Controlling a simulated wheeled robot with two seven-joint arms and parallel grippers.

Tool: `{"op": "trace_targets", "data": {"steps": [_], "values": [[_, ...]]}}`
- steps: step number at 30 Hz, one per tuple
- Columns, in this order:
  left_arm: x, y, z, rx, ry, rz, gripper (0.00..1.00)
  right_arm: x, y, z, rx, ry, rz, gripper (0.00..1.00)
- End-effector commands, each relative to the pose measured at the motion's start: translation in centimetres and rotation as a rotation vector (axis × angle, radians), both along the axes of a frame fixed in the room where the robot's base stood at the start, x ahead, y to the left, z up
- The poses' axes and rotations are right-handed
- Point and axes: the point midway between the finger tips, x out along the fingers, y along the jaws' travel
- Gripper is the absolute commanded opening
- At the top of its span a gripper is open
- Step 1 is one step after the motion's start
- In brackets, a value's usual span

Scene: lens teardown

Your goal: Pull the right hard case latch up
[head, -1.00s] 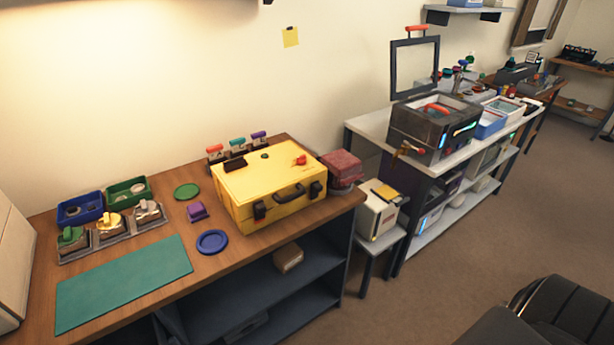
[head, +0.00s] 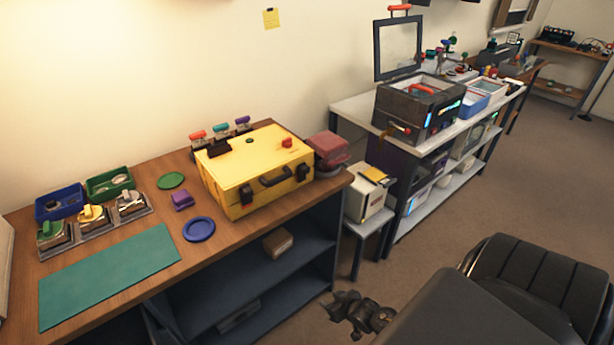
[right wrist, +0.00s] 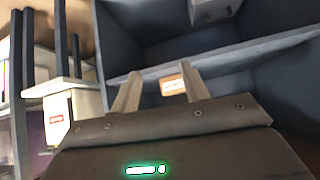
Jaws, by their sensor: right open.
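The yellow hard case (head: 255,160) lies closed on the wooden workbench. Its right latch (head: 303,172) is a dark block on the front face, right of the dark handle. The left latch (head: 247,195) is on the same face. My right gripper (head: 360,312) is low in front of the bench, below and to the right of the case, well apart from the latch. In the right wrist view its two fingers (right wrist: 160,82) are spread with nothing between them, facing the shelving under the bench. The case is not clearly seen there. My left gripper is not in view.
A blue round dish (head: 199,229) and a green mat (head: 110,275) lie left of the case. Red blocks (head: 329,147) sit at its right. A small stool (head: 370,228) with a white box stands right of the bench.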

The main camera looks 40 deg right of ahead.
Motion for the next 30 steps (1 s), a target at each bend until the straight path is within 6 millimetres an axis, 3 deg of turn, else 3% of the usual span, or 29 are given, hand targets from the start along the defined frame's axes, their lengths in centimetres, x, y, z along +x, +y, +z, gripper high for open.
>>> {"op": "trace_targets", "data": {"steps": [1,4,6,9,12,15,18,24,30], "values": [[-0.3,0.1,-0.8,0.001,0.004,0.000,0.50,3.6,-2.1,4.8,-0.005,-0.121,-0.015,0.45],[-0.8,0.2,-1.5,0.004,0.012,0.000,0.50,8.3,-5.1,15.3,-0.012,-0.334,-0.028,0.45],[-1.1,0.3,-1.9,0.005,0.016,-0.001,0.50,10.0,-6.2,22.1,-0.025,-0.462,-0.020,0.45],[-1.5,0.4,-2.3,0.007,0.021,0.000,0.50,10.7,-6.9,30.0,-0.047,-0.605,0.002,0.45],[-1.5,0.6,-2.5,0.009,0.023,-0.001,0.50,10.5,-6.7,35.5,-0.068,-0.700,0.025,0.45],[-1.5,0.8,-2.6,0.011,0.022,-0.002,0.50,10.1,-6.5,38.5,-0.080,-0.752,0.042,0.45],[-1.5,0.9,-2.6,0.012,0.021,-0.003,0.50,9.9,-6.3,39.7,-0.087,-0.774,0.049,0.45],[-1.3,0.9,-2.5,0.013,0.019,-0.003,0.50,10.5,-6.3,39.9,-0.086,-0.777,0.048,0.45],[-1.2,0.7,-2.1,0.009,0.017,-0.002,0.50,13.7,-6.4,40.1,-0.084,-0.779,0.048,0.45]]}}
